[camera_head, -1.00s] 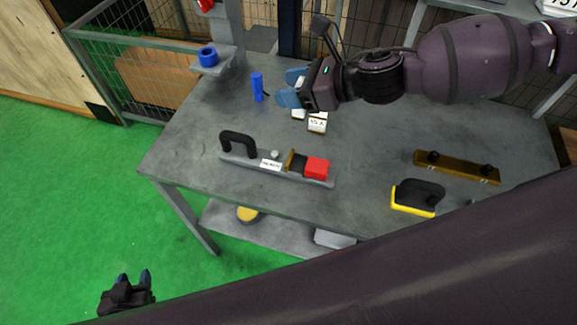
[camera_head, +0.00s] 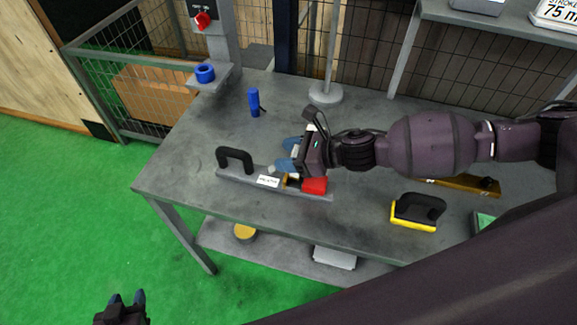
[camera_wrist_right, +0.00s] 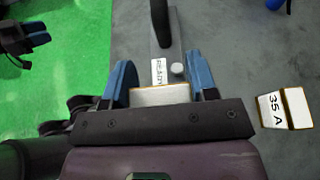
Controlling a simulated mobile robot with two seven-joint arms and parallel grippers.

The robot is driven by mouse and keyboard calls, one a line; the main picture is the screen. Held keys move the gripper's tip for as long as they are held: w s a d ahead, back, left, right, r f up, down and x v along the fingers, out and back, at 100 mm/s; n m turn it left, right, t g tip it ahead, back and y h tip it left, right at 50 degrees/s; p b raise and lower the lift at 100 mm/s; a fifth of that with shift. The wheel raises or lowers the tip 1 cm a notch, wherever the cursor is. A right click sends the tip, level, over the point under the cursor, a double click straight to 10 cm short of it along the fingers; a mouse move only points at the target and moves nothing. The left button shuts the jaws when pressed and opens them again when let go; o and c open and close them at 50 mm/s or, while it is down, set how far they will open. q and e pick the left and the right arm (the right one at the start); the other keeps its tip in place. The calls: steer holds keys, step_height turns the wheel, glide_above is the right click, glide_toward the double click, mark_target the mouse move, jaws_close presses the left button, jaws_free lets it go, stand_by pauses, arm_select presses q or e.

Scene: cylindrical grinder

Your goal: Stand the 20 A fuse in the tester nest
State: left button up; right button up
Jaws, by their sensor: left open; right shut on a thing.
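My right gripper (camera_head: 288,155) is shut on a white fuse (camera_wrist_right: 160,95) with a tan edge; its rating cannot be read. The blue fingers hold it above the tester (camera_head: 236,175), beside the red block (camera_head: 315,186). The tester is a grey bar with a black arched handle (camera_head: 235,154), a white label (camera_head: 268,181), a small round knob and a brown piece next to the red block. The gripper partly covers that end, and I cannot tell whether the fuse touches it. My left gripper (camera_head: 127,300) is open and empty, low at the left above the green floor.
A fuse marked 35 A (camera_wrist_right: 285,110) lies on the table, right of the gripper in the wrist view. A yellow-black handled piece (camera_head: 415,212) and a brown bar (camera_head: 480,186) lie at right. The table's left part is clear.

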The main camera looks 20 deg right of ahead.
steer(key=shift+f, duration=2.3)
steer(key=shift+f+b, duration=0.25)
steer(key=shift+b, duration=0.1)
steer(key=o, duration=1)
steer(key=shift+c, duration=0.2)
steer(key=shift+r, duration=0.25)
steer(key=v, duration=1.2)
steer(key=shift+s, duration=0.1)
